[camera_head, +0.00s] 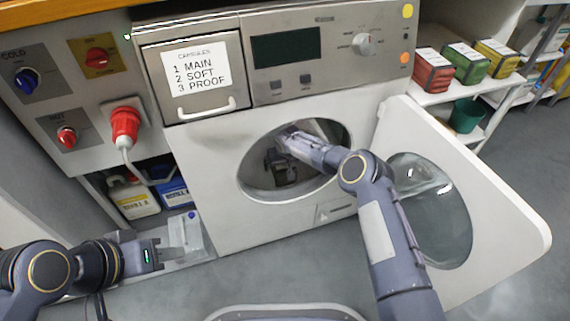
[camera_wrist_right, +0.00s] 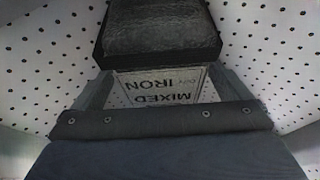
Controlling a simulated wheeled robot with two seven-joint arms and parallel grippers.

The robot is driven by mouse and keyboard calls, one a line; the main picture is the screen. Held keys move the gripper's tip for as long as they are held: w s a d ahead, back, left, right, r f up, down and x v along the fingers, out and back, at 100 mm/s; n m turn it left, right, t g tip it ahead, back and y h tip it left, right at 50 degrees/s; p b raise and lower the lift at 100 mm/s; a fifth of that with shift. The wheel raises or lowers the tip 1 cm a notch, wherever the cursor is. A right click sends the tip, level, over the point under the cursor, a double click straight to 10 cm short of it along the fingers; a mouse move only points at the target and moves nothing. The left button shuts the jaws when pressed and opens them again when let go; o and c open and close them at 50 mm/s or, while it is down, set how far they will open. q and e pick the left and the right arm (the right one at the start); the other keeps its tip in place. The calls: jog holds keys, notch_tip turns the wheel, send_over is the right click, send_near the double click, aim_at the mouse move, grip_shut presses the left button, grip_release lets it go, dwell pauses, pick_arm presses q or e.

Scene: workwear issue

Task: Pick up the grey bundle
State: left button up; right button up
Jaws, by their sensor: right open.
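The grey bundle (camera_wrist_right: 160,122) lies inside the perforated washer drum in the right wrist view. It has a dark grey rolled edge with several round snaps, and dark blue-grey cloth shows below it. My right gripper (camera_wrist_right: 162,100) is open, its two fingers spread apart just at the roll's far edge. Whether the fingers touch the cloth is unclear. A label reading MIXED IRON DRY (camera_wrist_right: 160,86) shows upside down between the fingers. In the head view my right gripper (camera_head: 282,168) is inside the drum opening. My left gripper (camera_head: 172,254) is low at left, its jaw state unclear.
The drum wall (camera_wrist_right: 270,55) closes in around the gripper. A shelf at right holds several boxes (camera_head: 432,72) and a green cup (camera_head: 466,116). Jugs (camera_head: 135,198) stand at left.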

jog(key=shift+w+a+f, duration=0.2)
jog(key=shift+f, duration=0.5)
jog(key=c, duration=1.1)
jog(key=shift+c, duration=0.7)
jog(key=shift+r, duration=0.2)
